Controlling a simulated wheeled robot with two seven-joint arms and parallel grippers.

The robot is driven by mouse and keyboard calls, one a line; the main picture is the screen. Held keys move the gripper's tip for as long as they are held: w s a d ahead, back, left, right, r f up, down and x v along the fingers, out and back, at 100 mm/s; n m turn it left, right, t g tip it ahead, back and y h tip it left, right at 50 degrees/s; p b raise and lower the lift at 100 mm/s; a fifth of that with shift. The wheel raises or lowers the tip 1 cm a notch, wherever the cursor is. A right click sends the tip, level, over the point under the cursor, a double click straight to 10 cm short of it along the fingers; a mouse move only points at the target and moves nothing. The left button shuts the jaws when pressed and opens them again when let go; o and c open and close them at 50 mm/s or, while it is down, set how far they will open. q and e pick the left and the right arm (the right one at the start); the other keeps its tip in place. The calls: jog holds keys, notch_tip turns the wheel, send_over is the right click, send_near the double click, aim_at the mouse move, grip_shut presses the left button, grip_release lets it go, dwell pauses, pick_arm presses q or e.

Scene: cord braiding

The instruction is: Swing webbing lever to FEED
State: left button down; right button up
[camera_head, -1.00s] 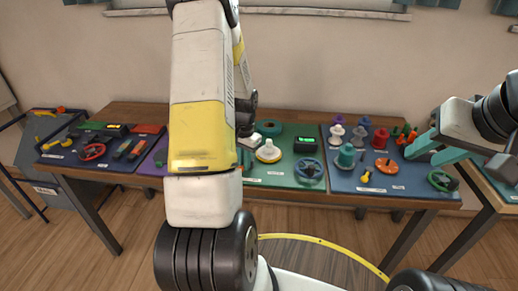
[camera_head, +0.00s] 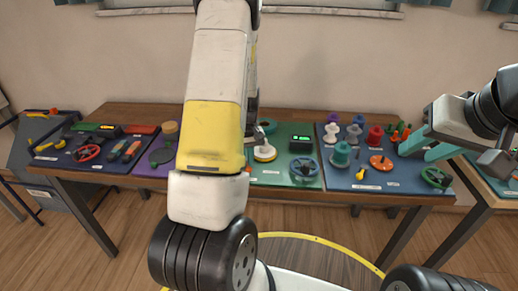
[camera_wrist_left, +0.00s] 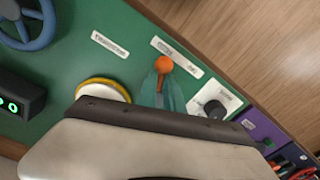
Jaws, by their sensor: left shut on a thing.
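The webbing lever shows in the left wrist view as an orange ball knob (camera_wrist_left: 163,64) on the green panel, beside a white label whose words I cannot read for sure. The teal fingers of my left gripper (camera_wrist_left: 162,90) are shut around the lever just below the knob. In the head view my left forearm hides that gripper, and only a bit of orange (camera_head: 248,170) shows beside the arm. My right gripper (camera_head: 414,154) hangs over the right end of the table, with its teal fingers apart and empty.
Near the lever are a white-and-yellow disc (camera_wrist_left: 103,88), a black knob on a white plate (camera_wrist_left: 214,108) and a box with a green display (camera_wrist_left: 20,97). A blue handwheel (camera_head: 304,169) stands on the green panel. Several spools stand on the blue panel (camera_head: 345,183).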

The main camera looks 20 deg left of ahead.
pick_arm(q)
jog(key=shift+w+d+n, duration=0.2)
jog(key=shift+n, duration=0.8)
jog(key=c, duration=1.5)
grip_release()
notch_tip(320, 180, up, 8)
jog(key=shift+w+d, duration=0.1)
